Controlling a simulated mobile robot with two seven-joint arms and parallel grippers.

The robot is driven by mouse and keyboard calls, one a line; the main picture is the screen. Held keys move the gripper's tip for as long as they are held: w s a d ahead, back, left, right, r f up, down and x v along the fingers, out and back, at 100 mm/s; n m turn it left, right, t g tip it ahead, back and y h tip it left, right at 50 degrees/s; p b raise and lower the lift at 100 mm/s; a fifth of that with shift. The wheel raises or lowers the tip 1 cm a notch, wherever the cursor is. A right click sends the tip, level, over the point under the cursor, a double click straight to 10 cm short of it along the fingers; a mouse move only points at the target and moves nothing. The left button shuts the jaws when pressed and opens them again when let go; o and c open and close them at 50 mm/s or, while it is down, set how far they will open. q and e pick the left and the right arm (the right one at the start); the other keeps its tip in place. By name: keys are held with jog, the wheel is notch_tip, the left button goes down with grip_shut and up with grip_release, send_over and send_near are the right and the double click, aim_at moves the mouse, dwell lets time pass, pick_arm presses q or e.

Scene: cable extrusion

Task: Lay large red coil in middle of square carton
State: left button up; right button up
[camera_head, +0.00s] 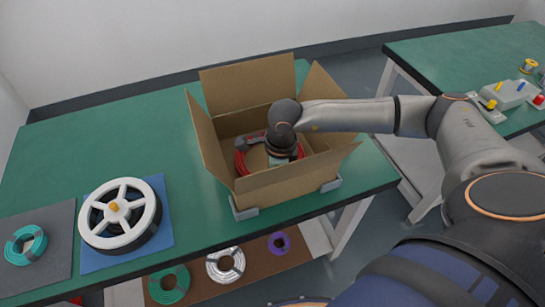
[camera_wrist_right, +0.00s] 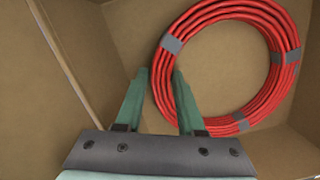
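The large red coil (camera_wrist_right: 288,55), bound with grey tape, is inside the open square carton (camera_head: 275,185). In the head view, part of the red coil (camera_head: 240,158) shows at the left inside of the carton. My right gripper (camera_head: 283,158) reaches down into the carton from the right and hides part of the coil. In the right wrist view, the right gripper's green fingers (camera_wrist_right: 162,74) sit on either side of the coil's near rim, close against it. Whether the coil rests fully on the carton floor is unclear. My left gripper is out of view.
The carton's flaps stand open and its base sits among grey corner pieces (camera_head: 245,213). A white spool (camera_head: 120,212) on a blue mat and a teal coil (camera_head: 25,245) on a grey mat are to the left. Several coils lie on a lower shelf (camera_head: 262,262).

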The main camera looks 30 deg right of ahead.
jog(key=o, duration=0.3)
notch_tip(320, 180, up, 12)
jog(key=d, duration=0.1)
jog(key=shift+s+r, duration=0.15)
jog(key=shift+s, duration=0.2)
jog(key=shift+d, duration=0.1)
